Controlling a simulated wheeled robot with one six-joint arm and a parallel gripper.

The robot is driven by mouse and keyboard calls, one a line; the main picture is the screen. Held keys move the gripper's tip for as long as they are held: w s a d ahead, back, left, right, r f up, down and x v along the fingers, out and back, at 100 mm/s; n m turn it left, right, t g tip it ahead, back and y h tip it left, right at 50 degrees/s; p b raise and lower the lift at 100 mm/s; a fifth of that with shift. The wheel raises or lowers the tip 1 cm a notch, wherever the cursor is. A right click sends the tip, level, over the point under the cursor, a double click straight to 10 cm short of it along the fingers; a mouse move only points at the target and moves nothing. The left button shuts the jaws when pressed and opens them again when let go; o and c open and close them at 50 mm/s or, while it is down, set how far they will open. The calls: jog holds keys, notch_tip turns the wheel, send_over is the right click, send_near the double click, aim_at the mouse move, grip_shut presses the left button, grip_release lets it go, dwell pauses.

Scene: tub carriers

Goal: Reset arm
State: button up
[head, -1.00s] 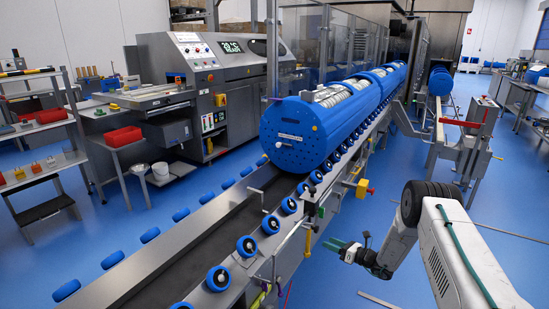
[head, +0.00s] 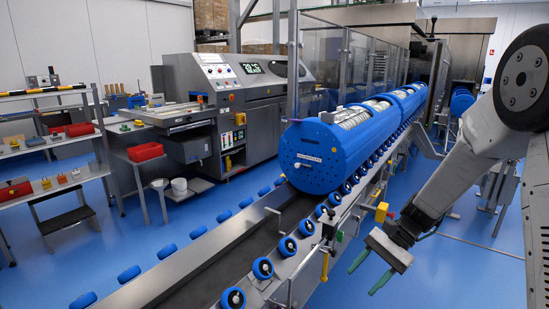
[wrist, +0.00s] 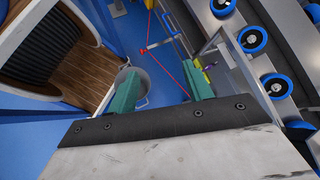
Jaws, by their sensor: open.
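My gripper (head: 371,274) hangs at the right of the head view, its two green fingers apart and nothing between them. It is above the blue floor, to the right of the roller conveyor, and touches nothing that I can see. In the wrist view the green fingers (wrist: 162,88) also stand apart and empty. My grey arm reaches up to the right in the head view.
The conveyor (head: 300,258) with blue rollers runs beside my gripper and carries large blue tub carriers (head: 318,158). A yellow fitting (head: 381,212) sticks out from its side. The wrist view shows a grey pot (wrist: 138,98) and a red line beyond the fingers.

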jog(key=s+d+r+n+t+h, duration=0.2)
jog(key=s+r+n+h, duration=0.2)
jog(key=s+r, duration=0.5)
jog(key=s+d+r+n+t+h, duration=0.2)
jog(key=s+r+n+h, duration=0.3)
jog(key=s, duration=1.1)
jog(key=shift+d+r+t, duration=0.2)
jog(key=shift+r+t, duration=0.5)
jog(key=shift+r, duration=1.15)
